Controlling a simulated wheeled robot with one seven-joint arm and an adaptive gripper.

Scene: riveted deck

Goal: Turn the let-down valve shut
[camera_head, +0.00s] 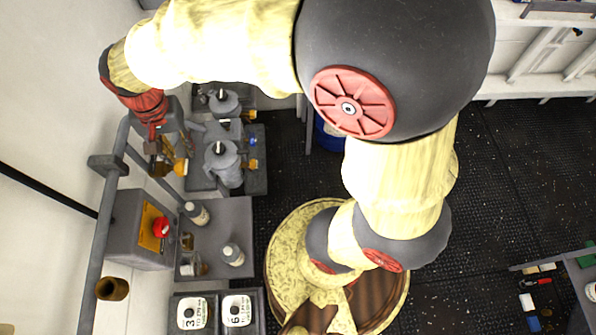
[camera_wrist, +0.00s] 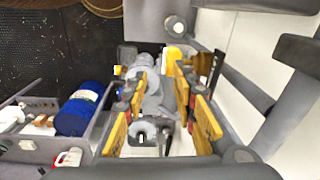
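My gripper (camera_head: 167,158) is at the left in the head view, pointing down beside two grey domed units, a near one (camera_head: 222,162) and a far one (camera_head: 222,103). In the wrist view my gripper (camera_wrist: 160,95) has its two orange-yellow fingers well apart. A grey fitting (camera_wrist: 150,100) shows in the gap between them, and a round grey part with a dark centre (camera_wrist: 142,132) lies lower down. I see no finger clearly touching either one. No label marks the let-down valve, and I cannot tell for sure which part is its handle.
A grey box with a red button (camera_head: 160,227) and a grey pipe rail (camera_head: 108,190) stand along the left wall. White jars (camera_head: 233,254) stand on a grey bench (camera_head: 225,215). A blue drum (camera_wrist: 82,110) is at left in the wrist view.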

